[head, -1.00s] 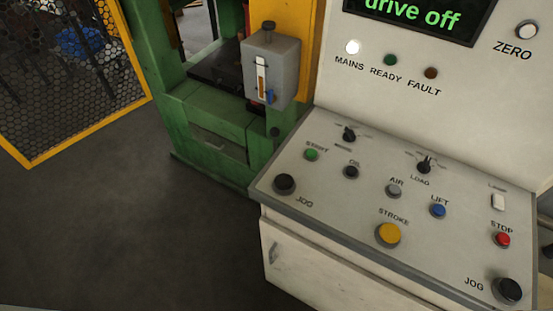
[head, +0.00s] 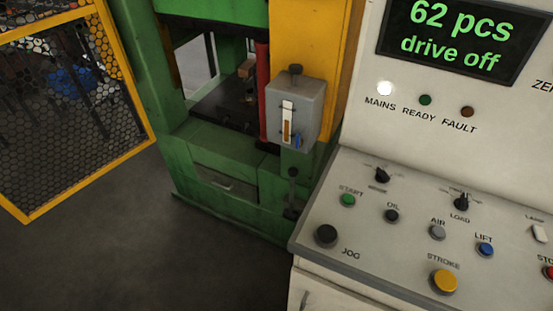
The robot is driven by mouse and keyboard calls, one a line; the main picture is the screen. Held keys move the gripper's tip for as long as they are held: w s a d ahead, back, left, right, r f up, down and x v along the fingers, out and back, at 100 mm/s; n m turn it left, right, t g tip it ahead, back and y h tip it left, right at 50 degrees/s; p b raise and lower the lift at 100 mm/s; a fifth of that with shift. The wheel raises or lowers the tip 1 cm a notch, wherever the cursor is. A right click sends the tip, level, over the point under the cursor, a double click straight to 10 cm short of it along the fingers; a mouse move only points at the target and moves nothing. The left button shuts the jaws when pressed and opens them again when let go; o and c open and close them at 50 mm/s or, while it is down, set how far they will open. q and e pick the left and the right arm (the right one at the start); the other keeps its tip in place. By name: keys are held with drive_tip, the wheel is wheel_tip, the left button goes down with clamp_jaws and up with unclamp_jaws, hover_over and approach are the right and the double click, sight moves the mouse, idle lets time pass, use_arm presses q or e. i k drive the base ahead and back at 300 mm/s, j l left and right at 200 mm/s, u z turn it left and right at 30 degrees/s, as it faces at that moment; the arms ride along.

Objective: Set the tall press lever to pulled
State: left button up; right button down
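A dark lever (head: 292,192) with a round knob on top stands at the front right corner of the green press (head: 225,165), just left of the control desk. It looks close to upright; I cannot tell which setting it is in. Its lower end sits low on the press frame, near the desk's edge. Neither of my grippers shows in the head view.
The control desk (head: 380,240) with buttons and knobs fills the right side. A display (head: 450,40) reads "62 pcs drive off". A grey box (head: 295,110) with a sight gauge hangs above the lever. A yellow mesh guard (head: 60,110) stands left. The floor in front is clear.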

sight(293, 172)
drive_tip(key=i+j+z, duration=0.1)
drive_tip(key=j, duration=0.4)
drive_tip(key=i+j, duration=0.2)
drive_tip(key=j, duration=0.35)
drive_tip(key=i+j+z, duration=0.15)
drive_tip(key=j, duration=0.35)
drive_tip(key=i+j, duration=0.1)
drive_tip(key=j, duration=0.45)
drive_tip(key=i+j+z, duration=0.15)
drive_tip(key=j, duration=0.4)
drive_tip(key=j+z, duration=0.1)
drive_tip(key=j, duration=0.45)
